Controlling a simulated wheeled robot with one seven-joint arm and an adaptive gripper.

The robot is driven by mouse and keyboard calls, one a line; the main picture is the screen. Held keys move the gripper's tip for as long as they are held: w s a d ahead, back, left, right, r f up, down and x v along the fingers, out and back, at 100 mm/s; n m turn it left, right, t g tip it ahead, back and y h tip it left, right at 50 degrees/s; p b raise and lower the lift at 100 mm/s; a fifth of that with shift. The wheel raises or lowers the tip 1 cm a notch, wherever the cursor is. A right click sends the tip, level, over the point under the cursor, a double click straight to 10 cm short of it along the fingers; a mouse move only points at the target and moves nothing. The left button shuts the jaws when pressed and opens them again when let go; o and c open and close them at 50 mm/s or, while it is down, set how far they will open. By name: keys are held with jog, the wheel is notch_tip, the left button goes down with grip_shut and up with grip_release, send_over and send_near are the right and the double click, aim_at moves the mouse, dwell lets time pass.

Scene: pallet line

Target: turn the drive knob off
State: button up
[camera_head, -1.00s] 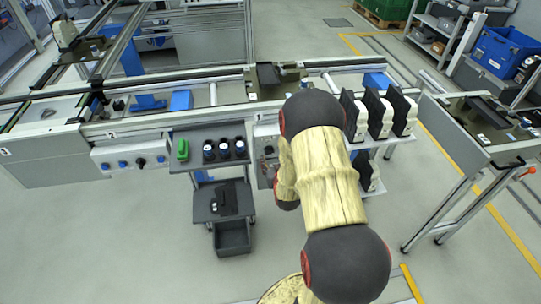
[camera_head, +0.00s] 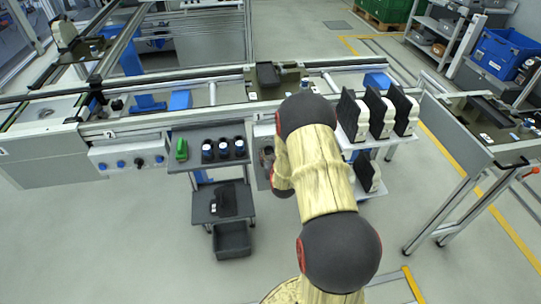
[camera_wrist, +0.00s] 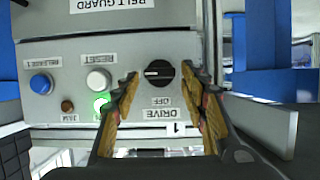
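The drive knob (camera_wrist: 159,73) is a round black selector on a light grey panel (camera_wrist: 60,65) in the wrist view, where the lettering appears upside down. Its white mark lies level and points left. The DRIVE and OFF labels (camera_wrist: 161,107) sit just below it in the picture. My gripper (camera_wrist: 163,79) is open, its fingertips on the left and right of the knob with gaps between. I cannot tell whether the tips have reached the knob's depth. In the head view my own arm hides the gripper and knob.
Beside the knob are a white reset button (camera_wrist: 98,80), a lit green lamp (camera_wrist: 101,103), a blue release button (camera_wrist: 41,84) and a small amber lamp (camera_wrist: 67,106). Black-and-white parts (camera_head: 379,113) stand on a rack right of my arm. A shelf trolley (camera_head: 222,202) stands left.

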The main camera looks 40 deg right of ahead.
jog(key=c, duration=0.9)
jog(key=n, duration=0.1)
jog(key=n+h+b, duration=0.1)
jog(key=n+g+h, duration=0.1)
jog(key=shift+w+a+f, duration=0.1)
jog(key=shift+w+a, duration=0.15)
jog(key=shift+a, duration=0.05)
jog(key=n, duration=0.1)
jog(key=n+h, duration=0.2)
jog(key=shift+w+a+f+b, duration=0.1)
jog(key=shift+a+f+b, duration=0.15)
jog(key=shift+b, duration=0.1)
jog(key=n, duration=0.1)
jog(key=n+h, duration=0.2)
jog(key=shift+a+f+n+g, duration=0.1)
jog(key=shift+f+n+g, duration=0.2)
jog(key=shift+n, duration=0.1)
jog(key=shift+w+f+n+t+h+b, duration=0.1)
jog(key=shift+n+t+h+b, duration=0.25)
jog(key=shift+n, duration=0.55)
jog(key=shift+f+n+t+h+b, duration=0.1)
jog(key=shift+n+h, duration=0.35)
jog(key=shift+n, duration=0.45)
jog(key=o, duration=1.2)
jog(key=shift+c, duration=0.2)
